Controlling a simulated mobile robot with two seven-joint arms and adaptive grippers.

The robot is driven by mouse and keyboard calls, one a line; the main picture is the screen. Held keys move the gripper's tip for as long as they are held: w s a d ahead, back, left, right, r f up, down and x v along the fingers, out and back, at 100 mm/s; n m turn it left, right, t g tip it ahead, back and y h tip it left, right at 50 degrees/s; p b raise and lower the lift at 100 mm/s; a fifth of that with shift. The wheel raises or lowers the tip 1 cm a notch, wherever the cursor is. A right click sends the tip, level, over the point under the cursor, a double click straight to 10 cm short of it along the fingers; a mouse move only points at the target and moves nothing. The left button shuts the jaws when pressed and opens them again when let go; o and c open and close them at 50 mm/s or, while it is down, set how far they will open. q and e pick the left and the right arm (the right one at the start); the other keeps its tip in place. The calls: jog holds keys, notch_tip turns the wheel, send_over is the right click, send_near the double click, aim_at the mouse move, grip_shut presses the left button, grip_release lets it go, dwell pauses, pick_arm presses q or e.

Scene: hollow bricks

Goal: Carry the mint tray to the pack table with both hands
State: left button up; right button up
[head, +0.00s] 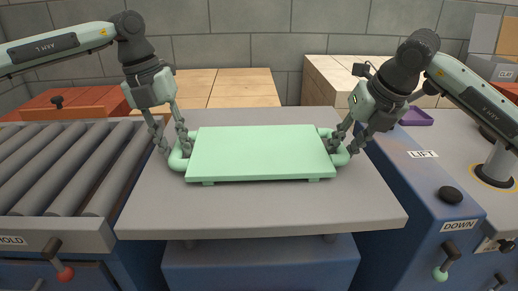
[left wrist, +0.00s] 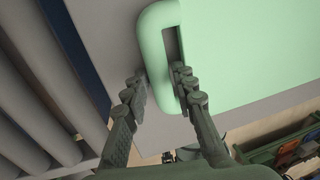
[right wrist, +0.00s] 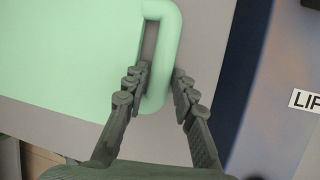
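The mint tray (head: 262,152) is a flat, empty green board with a loop handle at each end. It is level over the grey tabletop (head: 262,215), its short feet at or very near the surface. Whether there is a small gap under the feet, I cannot tell.
A roller conveyor (head: 60,170) adjoins on the left. A blue console (head: 440,180) with LIFT and DOWN labels and a black knob (head: 450,195) stands on the right. A purple tray (head: 415,117) and wooden boxes (head: 230,88) are behind. The tabletop's front strip is clear.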

pick_arm(q)
grip_shut()
pick_arm(e)
grip_shut()
pick_arm(q)
jog(key=shift+r, duration=0.1)
pick_arm(e)
jog(key=shift+r, duration=0.1)
